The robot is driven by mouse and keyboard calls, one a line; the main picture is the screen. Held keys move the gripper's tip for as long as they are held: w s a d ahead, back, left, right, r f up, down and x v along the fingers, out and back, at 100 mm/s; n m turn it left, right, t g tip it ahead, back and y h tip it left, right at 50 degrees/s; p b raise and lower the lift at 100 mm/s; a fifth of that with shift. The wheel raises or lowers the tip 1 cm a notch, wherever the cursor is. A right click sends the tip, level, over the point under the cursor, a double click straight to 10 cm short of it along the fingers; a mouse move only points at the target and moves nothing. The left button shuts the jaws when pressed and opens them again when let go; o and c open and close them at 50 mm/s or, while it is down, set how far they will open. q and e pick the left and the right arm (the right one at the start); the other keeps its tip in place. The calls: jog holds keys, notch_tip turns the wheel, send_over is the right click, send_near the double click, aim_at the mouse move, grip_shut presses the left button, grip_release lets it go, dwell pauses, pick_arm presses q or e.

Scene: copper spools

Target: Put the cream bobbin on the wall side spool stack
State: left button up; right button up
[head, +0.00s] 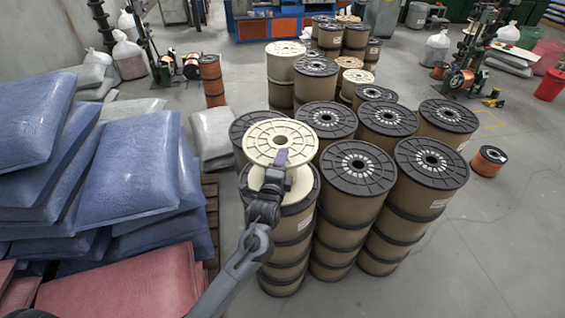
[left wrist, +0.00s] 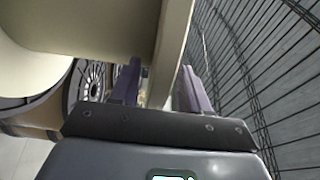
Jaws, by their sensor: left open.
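The cream bobbin (head: 262,134) has a wide pale upper flange and a lower flange partly hidden by my gripper. It appears upright on top of the front-left stack of brown spools with dark rims (head: 292,228); the contact beneath is mostly hidden. My left gripper (head: 281,160) is at the bobbin's near side, open. In the left wrist view, a cream flange (left wrist: 172,62) lies between its two purple fingers (left wrist: 158,90), so the fingers are around the flange edge. My right gripper is not in view.
Further spool stacks (head: 357,165) stand close on the right and behind. Blue sacks (head: 130,165) and red sacks (head: 125,285) are piled on the left. An orange spool (head: 488,160) lies on open floor at the right. Wire mesh (left wrist: 265,70) fills the right of the wrist view.

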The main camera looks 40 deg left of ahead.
pick_arm(q)
jog(key=v, duration=1.1)
jog(key=s+d+f+n+g+h, duration=0.55)
jog(key=s+d+f+h, duration=0.25)
jog(key=s+d+f, duration=0.25)
jog(key=s+d+f+n+g, duration=0.1)
jog(key=s+f+n+g, duration=0.1)
jog(key=s, duration=0.4)
jog(key=s+d+f+n+g, duration=0.2)
jog(key=s+f+n+g, duration=0.1)
jog(key=s, duration=0.4)
jog(key=shift+d+g+h, duration=0.15)
jog(key=shift+g+h, duration=0.15)
jog(key=shift+g, duration=0.55)
